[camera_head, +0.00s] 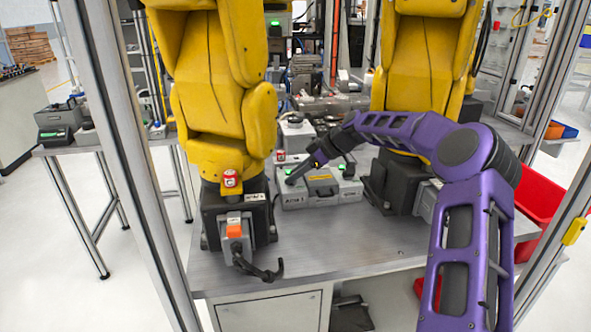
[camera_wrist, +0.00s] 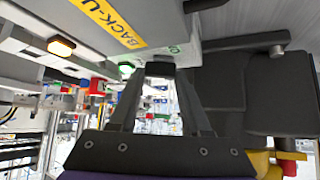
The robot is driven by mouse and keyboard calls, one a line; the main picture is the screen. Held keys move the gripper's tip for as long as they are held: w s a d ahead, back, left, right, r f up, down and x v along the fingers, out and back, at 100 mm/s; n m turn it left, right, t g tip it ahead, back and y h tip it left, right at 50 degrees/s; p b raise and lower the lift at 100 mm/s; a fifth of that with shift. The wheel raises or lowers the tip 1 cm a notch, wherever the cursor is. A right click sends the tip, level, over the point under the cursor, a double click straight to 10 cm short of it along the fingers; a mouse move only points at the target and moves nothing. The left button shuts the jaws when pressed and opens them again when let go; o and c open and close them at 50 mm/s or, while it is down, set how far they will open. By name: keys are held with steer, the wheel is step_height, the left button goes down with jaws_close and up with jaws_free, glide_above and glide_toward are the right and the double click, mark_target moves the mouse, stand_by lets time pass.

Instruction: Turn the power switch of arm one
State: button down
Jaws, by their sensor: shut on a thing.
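A low grey control box (camera_head: 320,199) sits on the metal bench between two yellow arms. It has a green light on its left part, another on its right part, and a yellow label (camera_head: 322,178) in the middle. My gripper (camera_head: 291,180) reaches down to the left part of this box. In the wrist view my gripper's fingers (camera_wrist: 160,73) converge on a small dark switch knob (camera_wrist: 160,68) at the box face, beside a green light. The fingers mostly hide the knob, so its turn angle cannot be told.
The left yellow arm (camera_head: 215,90) stands close to the left of the box, and the right yellow arm (camera_head: 425,75) stands behind my purple arm. A red bin (camera_head: 540,200) is at the right. The bench front (camera_head: 350,245) is mostly clear.

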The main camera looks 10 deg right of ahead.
steer(key=shift+w+d+n+g+y+p, duration=0.15)
steer(key=shift+n+g+y+p, duration=0.15)
steer(key=shift+n+g+p, duration=0.75)
steer(key=shift+f+n, duration=0.1)
steer(key=shift+n, duration=0.25)
steer(key=c, duration=0.6)
jaws_free()
steer(key=shift+c, duration=0.2)
step_height(320, 180, up, 10)
steer(key=shift+p, duration=0.4)
